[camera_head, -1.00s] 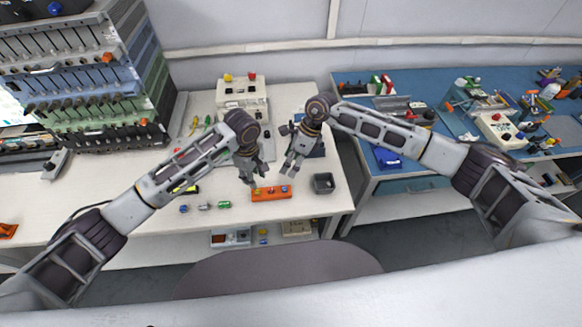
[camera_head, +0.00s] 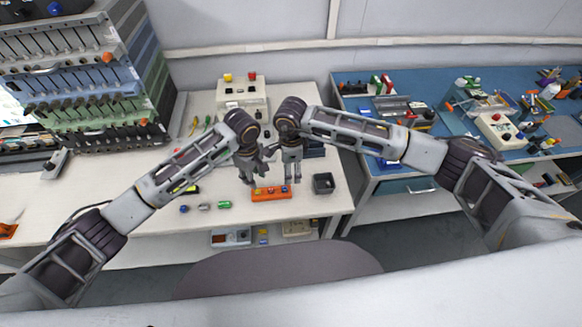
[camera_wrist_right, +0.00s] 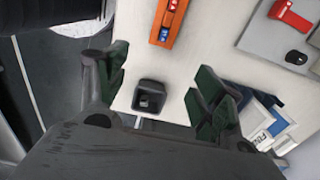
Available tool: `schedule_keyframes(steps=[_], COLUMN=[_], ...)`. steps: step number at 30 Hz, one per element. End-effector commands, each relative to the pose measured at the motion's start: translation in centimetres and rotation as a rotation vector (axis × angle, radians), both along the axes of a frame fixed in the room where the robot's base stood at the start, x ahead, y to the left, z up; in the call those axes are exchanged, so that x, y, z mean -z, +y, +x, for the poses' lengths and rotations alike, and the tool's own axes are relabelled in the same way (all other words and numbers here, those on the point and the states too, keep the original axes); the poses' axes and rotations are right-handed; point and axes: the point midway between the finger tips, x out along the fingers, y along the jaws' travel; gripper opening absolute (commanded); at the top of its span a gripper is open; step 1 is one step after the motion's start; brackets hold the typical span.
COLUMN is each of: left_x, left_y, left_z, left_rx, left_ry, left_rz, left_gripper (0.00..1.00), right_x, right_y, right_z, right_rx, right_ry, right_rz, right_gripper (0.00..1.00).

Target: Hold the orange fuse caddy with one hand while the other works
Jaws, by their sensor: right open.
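The orange fuse caddy (camera_head: 271,193) lies on the pale bench near its front edge, with small coloured fuses in its top. It also shows at the top of the right wrist view (camera_wrist_right: 170,23), where blue and red fuses are visible. My left gripper (camera_head: 252,178) is just behind the caddy's left end; whether its fingers touch the caddy or are closed is too small to tell. My right gripper (camera_head: 291,178) is open, pointing down behind the caddy's right end. In the right wrist view its green-padded fingers are spread with nothing held.
A dark square bin (camera_head: 324,183) stands right of the caddy. Loose blue (camera_head: 184,209), grey (camera_head: 203,206) and green (camera_head: 224,204) pieces lie to its left. A panel with red and yellow knobs (camera_head: 241,91) stands behind. A blue bench is at the right.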

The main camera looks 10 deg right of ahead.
Motion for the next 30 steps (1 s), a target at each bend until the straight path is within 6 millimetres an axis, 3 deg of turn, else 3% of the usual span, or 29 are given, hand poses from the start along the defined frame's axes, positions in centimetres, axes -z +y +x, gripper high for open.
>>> schedule_keyframes(steps=[11, 30], left_x=[0.0, 0.0], left_y=[0.0, 0.0], left_z=[0.0, 0.0], left_rx=[0.0, 0.0], left_ry=[0.0, 0.0], left_rz=[0.0, 0.0], left_gripper=[0.36, 0.36], right_x=[1.5, 8.9], right_y=[0.0, 0.0], right_z=[0.0, -0.1], right_rx=[0.002, 0.003], right_ry=[0.001, 0.003], right_rz=[0.0, 0.0], right_gripper=[0.68, 0.68])
